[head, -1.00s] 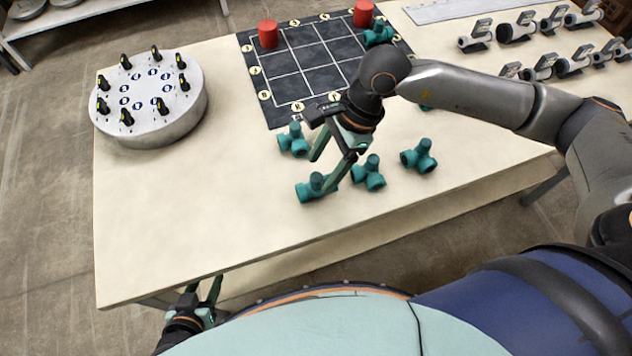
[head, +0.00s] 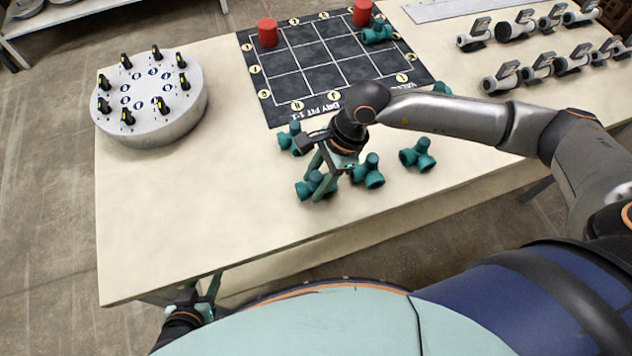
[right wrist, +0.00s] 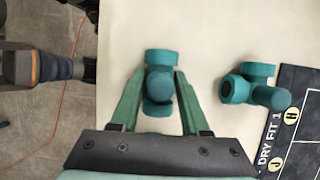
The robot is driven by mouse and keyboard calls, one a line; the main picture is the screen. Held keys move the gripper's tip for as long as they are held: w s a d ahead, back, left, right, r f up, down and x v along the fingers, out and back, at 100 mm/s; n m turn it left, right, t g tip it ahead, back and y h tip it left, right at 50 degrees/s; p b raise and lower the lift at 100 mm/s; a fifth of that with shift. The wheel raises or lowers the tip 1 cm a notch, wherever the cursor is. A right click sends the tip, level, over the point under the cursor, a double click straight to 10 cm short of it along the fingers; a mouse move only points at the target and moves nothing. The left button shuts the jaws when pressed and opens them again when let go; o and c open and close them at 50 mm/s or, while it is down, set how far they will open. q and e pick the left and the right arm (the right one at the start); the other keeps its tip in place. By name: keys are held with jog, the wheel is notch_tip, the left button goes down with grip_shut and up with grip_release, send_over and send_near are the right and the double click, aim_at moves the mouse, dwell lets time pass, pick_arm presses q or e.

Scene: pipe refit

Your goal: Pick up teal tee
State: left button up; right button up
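Several teal tees lie on the table. My right gripper (head: 318,188) is open over the front-left tee (head: 306,187). In the right wrist view that tee (right wrist: 159,85) lies between the two open fingers (right wrist: 157,78); I cannot tell whether they touch it. Close by are a tee (head: 368,175) to the right, another (head: 418,155) farther right, and one (head: 287,141) behind, partly hidden by my arm. That rear one may be the tee at right in the wrist view (right wrist: 256,88). My left gripper (head: 207,293) is open and empty below the table's front edge.
A dark grid mat (head: 300,63) holds two red cylinders (head: 267,33) and a teal tee (head: 378,33). A round grey stand (head: 165,125) with black-and-yellow pieces is at left. Grey valves (head: 515,30) stand at back right. The table's front left (head: 190,230) is clear.

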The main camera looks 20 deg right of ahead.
grip_shut()
jog(key=shift+r, duration=0.15)
